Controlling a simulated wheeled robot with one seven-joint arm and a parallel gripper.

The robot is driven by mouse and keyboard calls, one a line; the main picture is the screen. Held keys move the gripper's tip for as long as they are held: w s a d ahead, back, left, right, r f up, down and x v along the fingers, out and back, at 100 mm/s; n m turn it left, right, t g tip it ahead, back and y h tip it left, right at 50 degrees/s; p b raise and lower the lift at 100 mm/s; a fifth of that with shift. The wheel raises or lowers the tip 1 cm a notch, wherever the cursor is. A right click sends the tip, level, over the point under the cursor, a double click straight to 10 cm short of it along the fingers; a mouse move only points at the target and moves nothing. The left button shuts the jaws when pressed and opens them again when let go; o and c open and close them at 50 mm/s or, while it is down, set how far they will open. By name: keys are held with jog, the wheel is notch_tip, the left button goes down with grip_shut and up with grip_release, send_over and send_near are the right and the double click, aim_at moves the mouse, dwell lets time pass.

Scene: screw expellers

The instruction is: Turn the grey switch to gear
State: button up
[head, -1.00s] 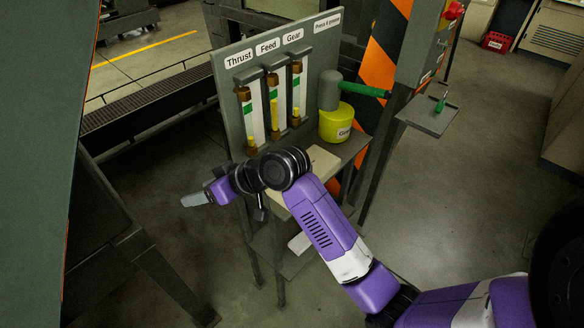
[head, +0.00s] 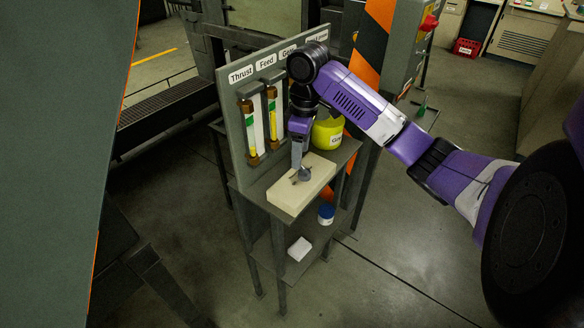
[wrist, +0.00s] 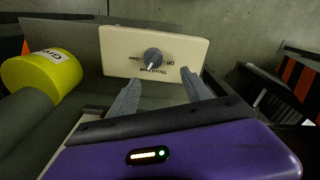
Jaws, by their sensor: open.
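The grey switch (head: 302,174) is a round knob on a cream box (head: 290,199) that lies on the small table under the gauge panel. In the wrist view the knob (wrist: 153,58) has a light pointer mark, and the box (wrist: 115,40) carries small labels around it. The labels seem to read Thrust, Feed, Off and Gear, but they are small. My gripper (head: 299,165) points down close over the knob. In the wrist view its two fingers (wrist: 163,88) are apart, on the near side of the knob, with nothing between them. I cannot tell whether they touch it.
A yellow grease tub (head: 327,133) stands behind the box, close to my gripper; it also shows at left in the wrist view (wrist: 42,72). The gauge panel (head: 236,125) rises behind the table. A blue-lidded jar (head: 326,213) and a white block (head: 299,249) sit on the lower shelf.

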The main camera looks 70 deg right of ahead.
aim_at(305, 170)
jog(key=shift+s+d+r+g, duration=0.25)
jog(key=shift+s+d+g, duration=0.05)
jog(key=shift+s+d, duration=0.2)
jog(key=shift+f, duration=3.85)
jog(key=shift+c, duration=0.3)
grip_shut()
